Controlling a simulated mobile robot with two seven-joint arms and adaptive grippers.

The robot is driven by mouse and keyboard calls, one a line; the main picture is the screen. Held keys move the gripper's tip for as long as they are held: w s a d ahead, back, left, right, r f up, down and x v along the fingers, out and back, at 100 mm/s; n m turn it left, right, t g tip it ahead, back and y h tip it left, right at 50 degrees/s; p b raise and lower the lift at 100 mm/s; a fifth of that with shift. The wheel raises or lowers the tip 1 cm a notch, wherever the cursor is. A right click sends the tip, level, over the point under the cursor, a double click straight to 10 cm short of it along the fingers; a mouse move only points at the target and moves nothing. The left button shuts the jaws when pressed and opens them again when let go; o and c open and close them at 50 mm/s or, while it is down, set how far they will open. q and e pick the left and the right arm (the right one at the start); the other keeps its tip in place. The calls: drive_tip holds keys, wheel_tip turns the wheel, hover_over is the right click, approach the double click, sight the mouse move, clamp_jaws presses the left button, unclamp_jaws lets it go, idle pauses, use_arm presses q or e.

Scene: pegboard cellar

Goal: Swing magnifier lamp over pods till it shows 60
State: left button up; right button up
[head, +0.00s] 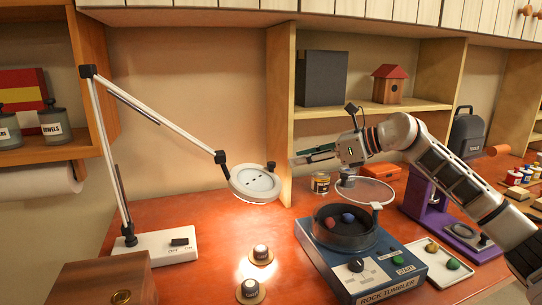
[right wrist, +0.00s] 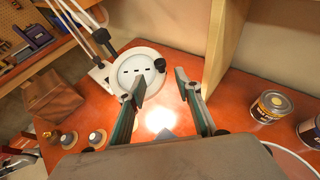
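The magnifier lamp has a round white head (head: 256,183) with a dark knob (head: 271,166) on its rim, held on a jointed white arm (head: 158,116). Its face shows short dark dashes and no readable number; the head also shows in the right wrist view (right wrist: 128,72). Two small round pods (head: 261,252) (head: 249,290) stand on the table below the head, in bright light. My right gripper (head: 293,160) is open and empty, just right of the lamp head. In the right wrist view the knob (right wrist: 160,65) appears between its spread fingers. My left gripper is out of view.
A rock tumbler (head: 360,272) with a raised clear lid (head: 362,191) stands below my right arm. A wooden box (head: 104,284) is at front left, near the lamp base (head: 155,246). A shelf upright (head: 280,110) rises behind the lamp head. A tin (head: 320,183) stands nearby.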

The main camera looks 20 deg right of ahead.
sight(278, 175)
drive_tip(key=x, duration=0.7)
drive_tip(key=shift+w+a+f, duration=0.1)
drive_tip(key=shift+w+a, duration=0.2)
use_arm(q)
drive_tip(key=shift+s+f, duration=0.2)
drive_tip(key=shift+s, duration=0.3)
use_arm(e)
drive_tip(key=shift+c, duration=0.4)
clamp_jaws()
